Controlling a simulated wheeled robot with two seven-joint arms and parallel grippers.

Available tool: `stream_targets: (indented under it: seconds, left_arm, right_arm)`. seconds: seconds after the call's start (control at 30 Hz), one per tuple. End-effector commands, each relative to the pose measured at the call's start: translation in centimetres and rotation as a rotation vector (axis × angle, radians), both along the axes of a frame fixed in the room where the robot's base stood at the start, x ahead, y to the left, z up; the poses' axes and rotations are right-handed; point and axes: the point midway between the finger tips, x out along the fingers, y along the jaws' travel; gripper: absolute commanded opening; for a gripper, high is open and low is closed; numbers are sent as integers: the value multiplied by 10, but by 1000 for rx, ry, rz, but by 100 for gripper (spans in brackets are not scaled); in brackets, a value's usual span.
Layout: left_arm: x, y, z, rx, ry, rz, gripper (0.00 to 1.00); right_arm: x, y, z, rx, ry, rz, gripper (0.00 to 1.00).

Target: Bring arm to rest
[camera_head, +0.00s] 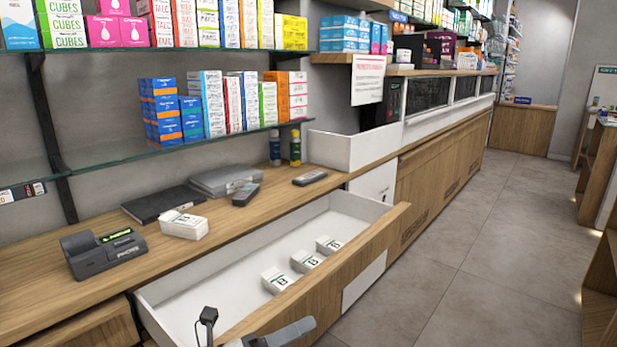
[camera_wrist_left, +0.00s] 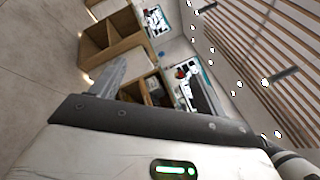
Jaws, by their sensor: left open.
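My left gripper (camera_head: 250,326) is at the bottom edge of the head view, low in front of the open drawer (camera_head: 185,287). Its two dark fingers stand apart, and nothing shows between them. In the left wrist view one grey finger (camera_wrist_left: 108,78) shows, with the pale wrist housing below it. The rest of the left arm is out of the head view. My right gripper is in neither view.
The drawer holds three small white boxes (camera_head: 304,260). The counter bears a card terminal (camera_head: 102,252), a white box stack (camera_head: 183,224), a black folder (camera_head: 163,203) and a grey device (camera_head: 224,180). Glass shelves (camera_head: 180,149) hang above. Open floor (camera_head: 480,255) lies right.

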Motion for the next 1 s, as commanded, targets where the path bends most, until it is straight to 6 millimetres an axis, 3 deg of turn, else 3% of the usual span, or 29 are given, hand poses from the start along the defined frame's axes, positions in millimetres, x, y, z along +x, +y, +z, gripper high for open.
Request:
stream_targets:
  seconds: [0.17, 0.3, 0.43, 0.5, 0.63, 1.0]
  left_arm:
    - [-24, 49, -50, -586, 728, 334, 74]
    - [-72, 94, -120, -1010, 1280, 596, 74]
    - [-126, 115, -167, -1281, 1627, 779, 74]
    - [-149, 119, -183, -1376, 1748, 848, 74]
    - [-174, 123, -196, -1473, 1867, 920, 74]
    - [-179, 123, -199, -1490, 1892, 936, 74]
  right_arm:
    - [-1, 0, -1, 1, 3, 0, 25]
    - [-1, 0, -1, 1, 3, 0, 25]
    - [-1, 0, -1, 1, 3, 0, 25]
    - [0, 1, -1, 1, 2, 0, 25]
    - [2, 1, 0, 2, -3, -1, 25]
    - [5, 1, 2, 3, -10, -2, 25]
